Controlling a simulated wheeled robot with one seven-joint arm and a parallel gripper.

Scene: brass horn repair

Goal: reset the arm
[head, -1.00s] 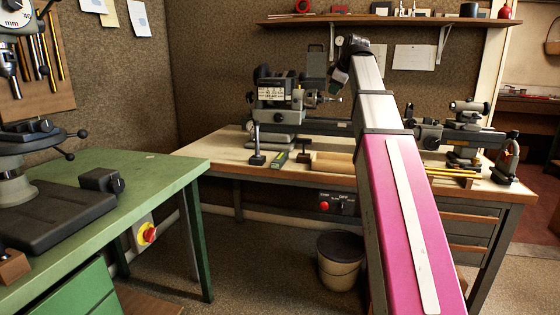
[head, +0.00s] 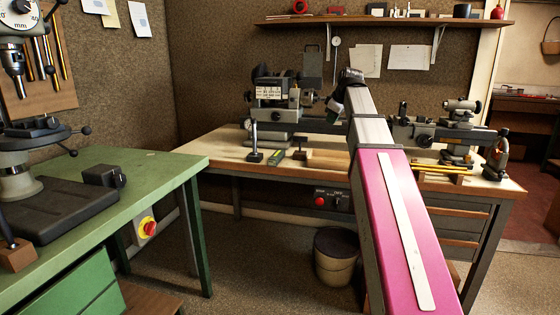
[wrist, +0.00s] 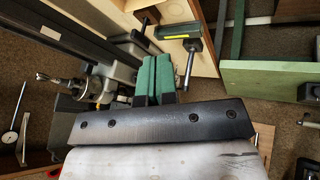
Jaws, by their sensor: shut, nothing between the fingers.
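My arm (head: 405,225) reaches up and away over the lathe bench in the head view. My gripper (head: 334,104) is at its far end, in front of the lathe and above the bench, and is small and partly hidden there. In the wrist view my gripper (wrist: 155,70) shows two green fingers side by side, shut with nothing held. Behind them lie the lathe's dark parts and the bench.
The wooden lathe bench (head: 225,150) carries the lathe (head: 275,95), an upright gauge (head: 254,143) and yellow rods (head: 440,170). A shelf (head: 385,20) runs above. A green bench (head: 150,168) with a drill press stands left. A bin (head: 336,262) is on the floor.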

